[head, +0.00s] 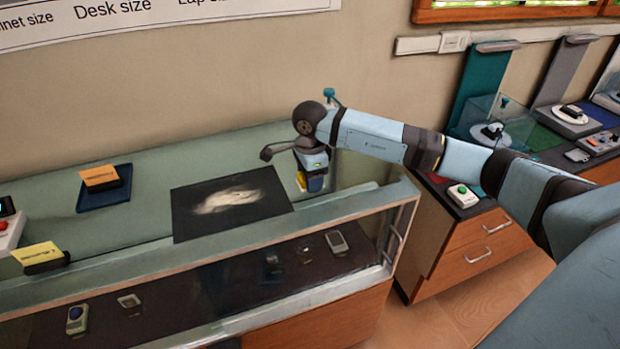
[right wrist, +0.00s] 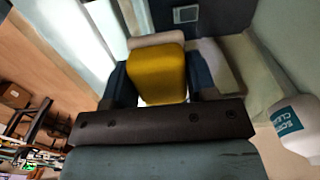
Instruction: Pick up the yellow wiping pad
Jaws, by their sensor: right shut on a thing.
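The yellow wiping pad (right wrist: 158,75) is between the two dark fingers of my right gripper (right wrist: 160,82) in the right wrist view. The gripper is shut on it. In the head view my right gripper (head: 311,180) is over the right end of the glass display counter, and a bit of the yellow pad (head: 301,181) shows at its left side. I cannot tell whether the pad touches the counter top. My left gripper is not in view.
A black mat (head: 232,203) with a pale smear lies left of the gripper on the counter top (head: 130,220). A blue tray (head: 104,187) holds an orange block. A white bottle (right wrist: 296,125) stands close by. A wooden drawer cabinet (head: 480,240) is at right.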

